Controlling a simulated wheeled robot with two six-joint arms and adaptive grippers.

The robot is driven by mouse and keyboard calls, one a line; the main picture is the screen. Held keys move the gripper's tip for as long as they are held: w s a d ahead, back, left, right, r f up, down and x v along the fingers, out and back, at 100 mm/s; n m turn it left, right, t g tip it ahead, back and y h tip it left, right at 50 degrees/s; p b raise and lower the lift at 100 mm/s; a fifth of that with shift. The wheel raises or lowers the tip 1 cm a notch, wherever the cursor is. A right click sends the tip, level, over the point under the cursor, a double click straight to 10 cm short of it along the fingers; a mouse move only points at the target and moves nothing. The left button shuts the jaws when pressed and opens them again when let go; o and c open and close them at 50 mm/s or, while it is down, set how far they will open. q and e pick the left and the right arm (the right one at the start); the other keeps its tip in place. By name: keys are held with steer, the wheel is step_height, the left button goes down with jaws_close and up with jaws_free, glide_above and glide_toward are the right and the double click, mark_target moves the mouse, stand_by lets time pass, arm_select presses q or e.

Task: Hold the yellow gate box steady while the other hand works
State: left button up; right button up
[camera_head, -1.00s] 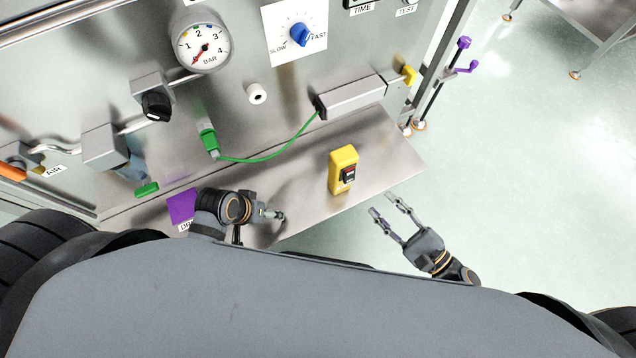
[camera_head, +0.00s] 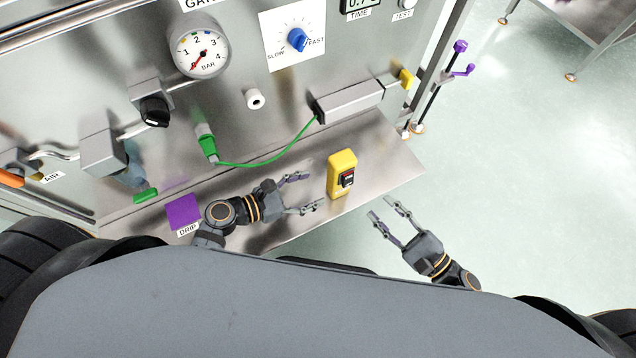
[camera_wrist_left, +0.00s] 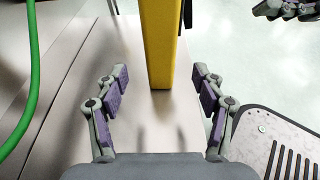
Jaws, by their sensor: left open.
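The yellow gate box (camera_head: 341,168) stands upright on the steel shelf, with a black and red switch on its front. In the left wrist view the yellow box (camera_wrist_left: 159,45) rises ahead, between the lines of the two fingers and just beyond their tips. My left gripper (camera_head: 307,192) is open and empty, to the left of the box and pointing at it. Its spread fingers also show in the left wrist view (camera_wrist_left: 160,80). My right gripper (camera_head: 382,208) is open and empty, off the shelf's front edge, to the right of the box.
The steel shelf (camera_head: 388,160) runs under the panel. A green cable (camera_head: 270,161) hangs from a green plug (camera_head: 207,146) to a grey block (camera_head: 350,101) behind the box. A purple patch (camera_head: 183,211) lies left of my left arm.

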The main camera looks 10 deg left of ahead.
mark_target(339, 179)
arm_select(q)
steer(key=x, duration=0.9)
steer(key=shift+w+d, duration=0.15)
steer(key=shift+d, duration=0.1)
steer(key=c, duration=1.4)
steer(key=shift+c, duration=0.2)
